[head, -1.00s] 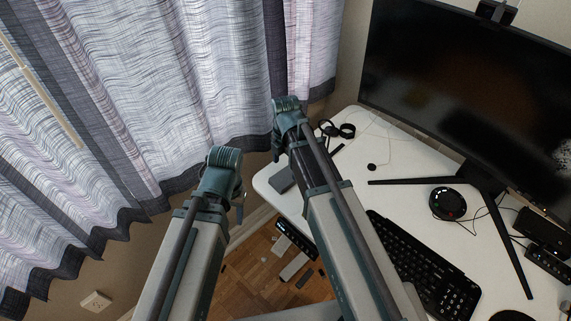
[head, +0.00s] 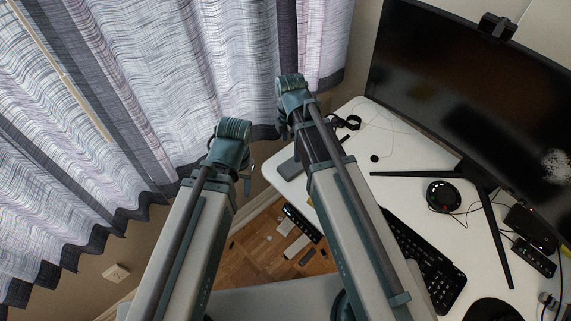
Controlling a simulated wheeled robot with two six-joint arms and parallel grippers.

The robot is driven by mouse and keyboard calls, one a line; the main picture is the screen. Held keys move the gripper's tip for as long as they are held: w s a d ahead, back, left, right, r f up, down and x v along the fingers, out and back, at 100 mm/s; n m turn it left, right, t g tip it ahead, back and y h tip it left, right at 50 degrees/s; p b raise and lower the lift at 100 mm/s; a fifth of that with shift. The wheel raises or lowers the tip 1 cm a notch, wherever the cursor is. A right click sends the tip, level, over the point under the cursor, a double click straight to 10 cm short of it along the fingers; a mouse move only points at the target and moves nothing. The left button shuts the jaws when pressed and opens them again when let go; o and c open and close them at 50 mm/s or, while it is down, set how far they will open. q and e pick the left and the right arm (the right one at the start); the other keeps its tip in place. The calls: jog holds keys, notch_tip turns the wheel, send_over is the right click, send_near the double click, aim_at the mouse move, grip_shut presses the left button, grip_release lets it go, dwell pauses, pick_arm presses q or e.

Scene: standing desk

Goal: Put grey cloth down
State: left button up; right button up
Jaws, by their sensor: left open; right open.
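No thing in the head view can be clearly told as the grey cloth. A small flat dark grey item (head: 289,168) lies at the left corner of the white desk (head: 408,213), partly beside my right arm; I cannot tell whether it is cloth. My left gripper (head: 246,176) is open, in front of the curtain and left of the desk corner, mostly hidden by its wrist. My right gripper (head: 284,132) is open, above and near the desk's left corner, its fingers mostly hidden. I see nothing held in either.
The desk carries a large monitor (head: 465,80), a black keyboard (head: 428,262), a round black device (head: 443,196) and a coiled black strap (head: 346,122). A long curtain (head: 130,80) hangs at left. Small items lie on the wooden floor (head: 255,258). Bare desk shows left of the monitor stand.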

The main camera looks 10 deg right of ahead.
jog(key=s+a+m, duration=0.2)
jog(key=s+m, duration=0.4)
jog(key=m, duration=0.2)
jog(key=s+a+m+h, duration=0.1)
jog(key=s+a+m, duration=0.1)
jog(key=s+m, duration=0.5)
jog(key=shift+a+m, duration=0.4)
jog(key=shift+m, duration=0.7)
